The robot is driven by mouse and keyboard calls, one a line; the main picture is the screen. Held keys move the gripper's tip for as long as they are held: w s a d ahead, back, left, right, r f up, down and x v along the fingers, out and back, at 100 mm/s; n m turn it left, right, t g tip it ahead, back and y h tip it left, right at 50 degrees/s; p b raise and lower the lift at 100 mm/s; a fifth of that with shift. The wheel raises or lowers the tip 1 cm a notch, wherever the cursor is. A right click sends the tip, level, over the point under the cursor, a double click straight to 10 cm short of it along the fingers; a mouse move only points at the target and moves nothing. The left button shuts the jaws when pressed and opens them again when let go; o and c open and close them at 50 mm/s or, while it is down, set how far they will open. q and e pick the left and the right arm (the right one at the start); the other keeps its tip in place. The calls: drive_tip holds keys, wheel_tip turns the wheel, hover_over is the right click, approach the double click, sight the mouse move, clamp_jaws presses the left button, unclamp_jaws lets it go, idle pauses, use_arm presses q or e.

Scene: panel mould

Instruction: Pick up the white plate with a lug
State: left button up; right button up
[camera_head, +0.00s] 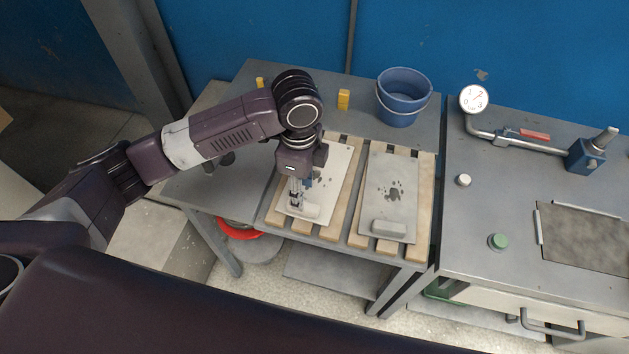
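The white plate (337,165) lies on the left wooden slatted rack on the grey table. It has dark spots near its middle and a pale raised lug (311,212) at its near end. My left gripper (296,203) points down over the near left part of this plate, right at the lug. Its fingers are small and partly merge with the lug, so I cannot tell whether they touch it or how far apart they are. My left wrist hides part of the plate's left side. My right gripper is not in view.
A greyer plate (400,180) with its own lug (389,229) lies on the right rack. A blue bucket (403,98) and a yellow block (343,99) stand behind. A metal bench with a gauge (473,99) and green button (498,242) is at right.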

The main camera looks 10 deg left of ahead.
sight(319, 201)
use_arm(q)
drive_tip(key=f, duration=0.2)
drive_tip(key=f+p, duration=0.1)
drive_tip(key=f, duration=0.1)
drive_tip(key=f+p, duration=0.1)
drive_tip(key=f, duration=0.1)
drive_tip(key=shift+a+f, duration=0.2)
drive_tip(key=shift+a, duration=0.1)
drive_tip(key=shift+f, duration=0.5)
clamp_jaws()
drive_tip(key=shift+w, duration=0.15)
